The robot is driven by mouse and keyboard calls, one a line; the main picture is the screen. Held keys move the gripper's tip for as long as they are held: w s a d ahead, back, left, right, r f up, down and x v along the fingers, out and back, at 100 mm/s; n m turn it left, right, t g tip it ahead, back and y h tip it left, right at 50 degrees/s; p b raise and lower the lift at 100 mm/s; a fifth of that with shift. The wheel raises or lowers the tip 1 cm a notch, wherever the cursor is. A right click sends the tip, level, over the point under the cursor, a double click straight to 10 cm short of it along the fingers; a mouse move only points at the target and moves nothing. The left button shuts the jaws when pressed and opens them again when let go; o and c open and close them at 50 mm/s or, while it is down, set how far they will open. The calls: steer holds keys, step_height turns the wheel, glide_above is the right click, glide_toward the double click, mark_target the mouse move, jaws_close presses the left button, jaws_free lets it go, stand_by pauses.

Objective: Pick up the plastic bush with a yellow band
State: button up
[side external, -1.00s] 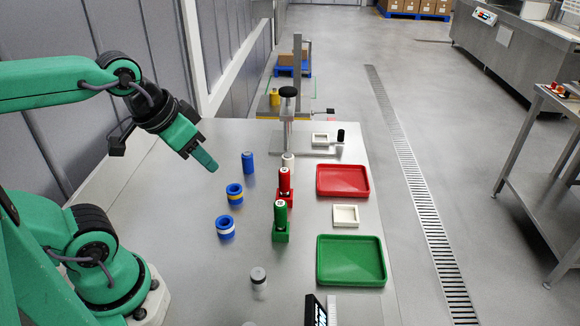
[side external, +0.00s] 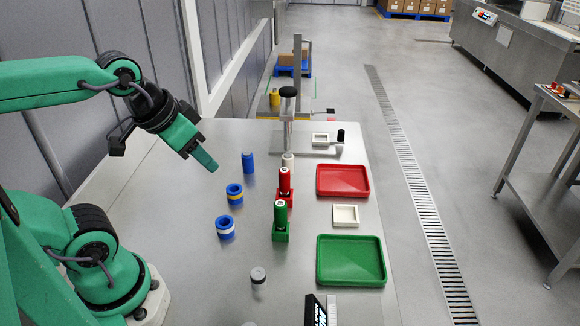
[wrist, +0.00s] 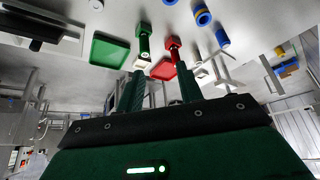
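The bush with the yellow band (side external: 234,195) is a short blue ring standing on the steel table, left of the red post; it also shows near the top of the wrist view (wrist: 203,18). A similar blue bush with a pale band (side external: 225,228) stands just nearer the camera, apart from it. My gripper (side external: 207,161) is above the table, up and to the left of the yellow-banded bush in the side view, touching nothing. In the wrist view its two fingers (wrist: 160,74) are spread apart with nothing between them.
A blue cylinder (side external: 248,162) stands behind the bushes. A red post (side external: 285,181) and a green post (side external: 280,214) stand to their right. A red tray (side external: 343,194), a small white tray (side external: 346,224) and a green tray (side external: 322,262) line the right edge. The left table area is clear.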

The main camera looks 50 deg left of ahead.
steer(key=shift+o, duration=0.2)
steer(key=o, duration=0.7)
steer(key=shift+c, duration=0.2)
steer(key=shift+w, duration=0.15)
steer(key=w+a+f+m+g, duration=0.2)
steer(key=w+a+f+m, duration=0.1)
steer(key=w+a+f, duration=0.1)
steer(key=w+a+f+m+g, duration=0.1)
steer(key=w+a+f+m, duration=0.2)
steer(key=f, duration=0.4)
steer(key=w+a+f+m+g, duration=0.2)
steer(key=w+a+f+m, duration=0.1)
steer(key=w+a+f, duration=0.2)
steer(key=shift+w+a+f+g, duration=0.25)
steer(key=shift+w+a+g, duration=0.05)
steer(key=shift+w+a, duration=0.1)
steer(key=shift+f, duration=0.1)
steer(key=shift+f, duration=1.2)
